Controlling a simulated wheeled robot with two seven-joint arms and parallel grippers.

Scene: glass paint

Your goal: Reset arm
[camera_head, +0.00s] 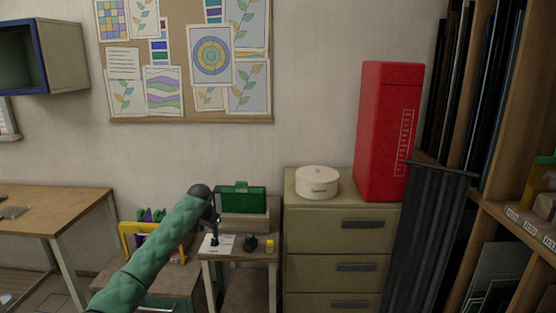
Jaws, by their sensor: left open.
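My left arm comes in from the lower left in a green quilted sleeve. My left gripper (213,228) is at its end, small and dark, over a white paper (217,244) on a small side table (258,257). The gripper is open, and I see nothing held in it. Whether it touches the paper cannot be told. My right gripper is not in view.
A green case (242,199), a small black object (250,242) and a yellow item (270,246) are near my gripper. A drawer cabinet (335,238) bears a round white box (317,182) and tall red box (388,130). A wooden desk (60,207) stands left.

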